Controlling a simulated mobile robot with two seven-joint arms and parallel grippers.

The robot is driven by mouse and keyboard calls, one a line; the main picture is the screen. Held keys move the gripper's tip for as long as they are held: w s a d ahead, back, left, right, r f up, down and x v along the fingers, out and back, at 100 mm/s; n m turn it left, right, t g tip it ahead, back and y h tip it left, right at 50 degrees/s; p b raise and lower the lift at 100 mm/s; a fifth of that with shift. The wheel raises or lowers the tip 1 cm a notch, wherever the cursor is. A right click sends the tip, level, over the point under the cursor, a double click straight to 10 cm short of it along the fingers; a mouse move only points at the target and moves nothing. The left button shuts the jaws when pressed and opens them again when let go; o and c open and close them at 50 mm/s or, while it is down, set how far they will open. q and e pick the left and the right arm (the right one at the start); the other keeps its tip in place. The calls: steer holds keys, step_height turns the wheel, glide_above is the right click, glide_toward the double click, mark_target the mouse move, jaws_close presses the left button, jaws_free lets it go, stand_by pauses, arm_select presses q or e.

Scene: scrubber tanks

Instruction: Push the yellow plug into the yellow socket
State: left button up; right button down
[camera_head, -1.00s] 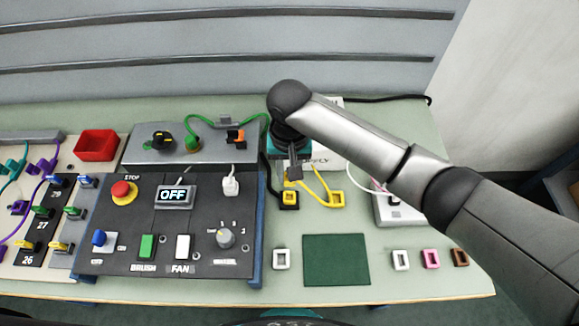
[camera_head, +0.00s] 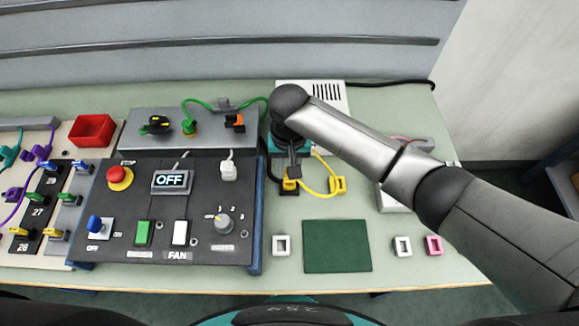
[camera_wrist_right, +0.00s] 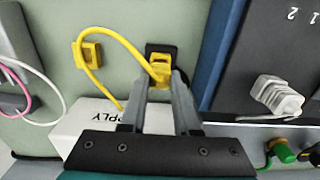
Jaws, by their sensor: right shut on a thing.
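The yellow plug (camera_wrist_right: 159,70) is between the fingertips of my right gripper (camera_wrist_right: 160,80) in the right wrist view, with a yellow cable leading off it. The gripper is shut on it. The yellow socket, in a black block (camera_wrist_right: 161,48), is right at the plug's tip; its dark edge also shows in the head view (camera_head: 289,193) below the plug. The plug appears over the socket's opening, but I cannot tell how deep it sits. The cable loops to a yellow block (camera_head: 338,185) on the right. My left gripper is not in view.
A dark control panel (camera_head: 140,205) with a raised side stands close on the left. A white supply box (camera_head: 312,92) is behind the gripper. A green mat (camera_head: 337,246) and small square frames lie in front; the table between is clear.

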stand_by(0.3)
steer(key=shift+p, duration=0.5)
stand_by(0.4)
steer(key=shift+p, duration=0.45)
steer(key=shift+f, duration=0.2)
steer(key=shift+f+b, duration=0.6)
steer(key=shift+f, duration=0.15)
steer(key=c, duration=0.6)
jaws_free()
steer(key=shift+o, duration=0.5)
